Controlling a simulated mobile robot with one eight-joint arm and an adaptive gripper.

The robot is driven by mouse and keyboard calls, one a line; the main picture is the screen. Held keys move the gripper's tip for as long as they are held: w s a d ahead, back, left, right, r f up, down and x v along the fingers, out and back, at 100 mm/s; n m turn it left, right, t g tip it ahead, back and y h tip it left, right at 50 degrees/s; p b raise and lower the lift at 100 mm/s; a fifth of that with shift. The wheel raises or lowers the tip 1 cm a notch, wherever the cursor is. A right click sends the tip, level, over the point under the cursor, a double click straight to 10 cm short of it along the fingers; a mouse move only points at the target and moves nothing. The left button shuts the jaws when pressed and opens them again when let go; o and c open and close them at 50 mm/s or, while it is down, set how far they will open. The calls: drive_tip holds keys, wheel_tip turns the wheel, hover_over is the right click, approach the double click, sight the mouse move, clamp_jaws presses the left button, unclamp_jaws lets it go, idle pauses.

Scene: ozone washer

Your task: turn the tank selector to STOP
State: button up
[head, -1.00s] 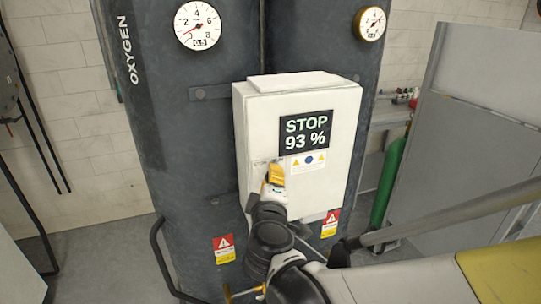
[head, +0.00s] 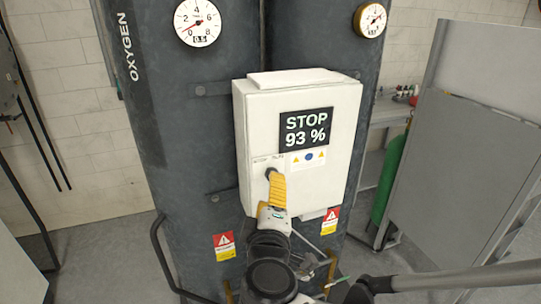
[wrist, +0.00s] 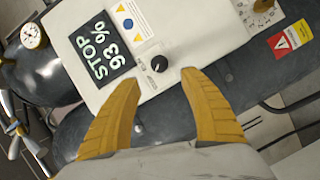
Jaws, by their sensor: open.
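The tank selector is a small black knob (wrist: 159,64) on the front of the white control box (head: 345,112). In the wrist view it carries a pale mark, and printed labels sit beside it; which label the mark points to is hard to tell. The box's dark display (head: 306,131) reads STOP 93 %; it also shows in the wrist view (wrist: 101,50). My gripper (wrist: 160,77) is open and empty, its yellow fingers apart on either side of the knob's line, with the knob just beyond the fingertips. In the head view my gripper (head: 277,182) partly hides the knob.
Two dark tanks (head: 175,130) stand behind the box, with gauges (head: 197,22) above and warning stickers (head: 224,247) below. A grey cabinet (head: 460,150) and a green cylinder (head: 388,180) stand at the right. A dark pipe rail (head: 160,255) curves at the lower left.

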drive_tip(key=s, duration=0.3)
drive_tip(key=shift+r, duration=0.2)
drive_tip(key=s+d+f+m+g+h+b, duration=0.3)
drive_tip(key=d+f+m+g+b, duration=0.4)
drive_tip(key=d+f, duration=0.8)
drive_tip(key=s+d+f+m+g+y+b, duration=0.2)
drive_tip(key=s+d+f+m+y+b, duration=0.1)
drive_tip(key=s+m, duration=0.4)
wheel_tip(320, 180, down, 3)
drive_tip(key=shift+s+d+r+b, duration=0.2)
drive_tip(key=shift+s+d+b, duration=0.25)
drive_tip(key=shift+b, duration=0.35)
